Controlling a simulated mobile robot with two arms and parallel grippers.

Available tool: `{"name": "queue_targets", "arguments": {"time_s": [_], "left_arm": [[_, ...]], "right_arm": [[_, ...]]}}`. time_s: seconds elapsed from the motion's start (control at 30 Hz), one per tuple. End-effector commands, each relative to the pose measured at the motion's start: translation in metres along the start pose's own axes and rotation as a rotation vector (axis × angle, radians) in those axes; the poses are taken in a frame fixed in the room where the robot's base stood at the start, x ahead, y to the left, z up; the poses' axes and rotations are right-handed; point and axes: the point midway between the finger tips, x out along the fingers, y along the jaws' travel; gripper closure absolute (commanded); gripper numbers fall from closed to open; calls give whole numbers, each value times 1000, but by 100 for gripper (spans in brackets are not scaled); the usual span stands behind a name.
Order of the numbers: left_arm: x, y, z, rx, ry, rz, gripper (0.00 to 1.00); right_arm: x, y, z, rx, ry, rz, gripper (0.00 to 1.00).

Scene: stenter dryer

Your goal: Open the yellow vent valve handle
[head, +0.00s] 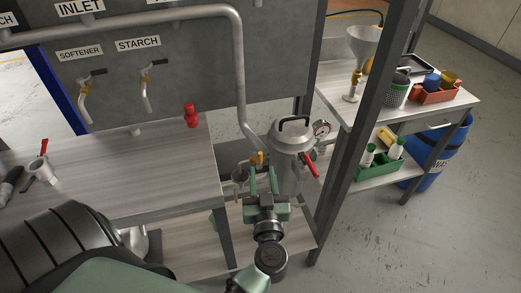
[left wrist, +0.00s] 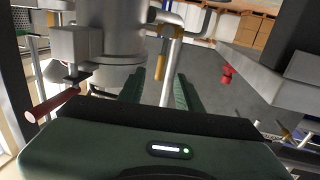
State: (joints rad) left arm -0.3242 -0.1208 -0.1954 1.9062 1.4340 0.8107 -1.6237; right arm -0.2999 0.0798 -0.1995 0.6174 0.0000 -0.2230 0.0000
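The yellow vent valve handle (head: 257,158) is on the left side of a steel vessel (head: 291,150), low beside the table. In the left wrist view the yellow handle (left wrist: 160,67) points down from a metal pipe fitting. My left gripper (head: 262,180) is just in front of the vessel. Its two green fingers are apart with nothing between them. In the left wrist view the handle shows in the gap between the fingers (left wrist: 158,90), beyond their tips; contact does not show. My right gripper is not in view.
A red lever (head: 310,165) and a gauge (head: 321,129) are on the vessel's right. A dark post (head: 364,120) stands right of it.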

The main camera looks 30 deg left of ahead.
Motion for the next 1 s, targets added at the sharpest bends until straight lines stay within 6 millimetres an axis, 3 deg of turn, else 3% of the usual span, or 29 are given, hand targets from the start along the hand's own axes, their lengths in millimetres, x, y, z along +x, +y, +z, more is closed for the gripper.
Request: {"name": "queue_targets", "arguments": {"time_s": [0.2, 0.4, 0.77, 0.9, 1.0], "left_arm": [[37, 0, -2, 1, 6, -1, 65], [61, 0, -1, 0, 4, -1, 65], [66, 0, 0, -1, 3, -1, 65], [66, 0, 0, -1, 3, -1, 100], [66, 0, 0, -1, 3, -1, 100]], "right_arm": [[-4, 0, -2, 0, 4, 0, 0], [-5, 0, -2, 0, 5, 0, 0], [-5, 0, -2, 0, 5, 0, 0], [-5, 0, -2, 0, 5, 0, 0], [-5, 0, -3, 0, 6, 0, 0]]}}
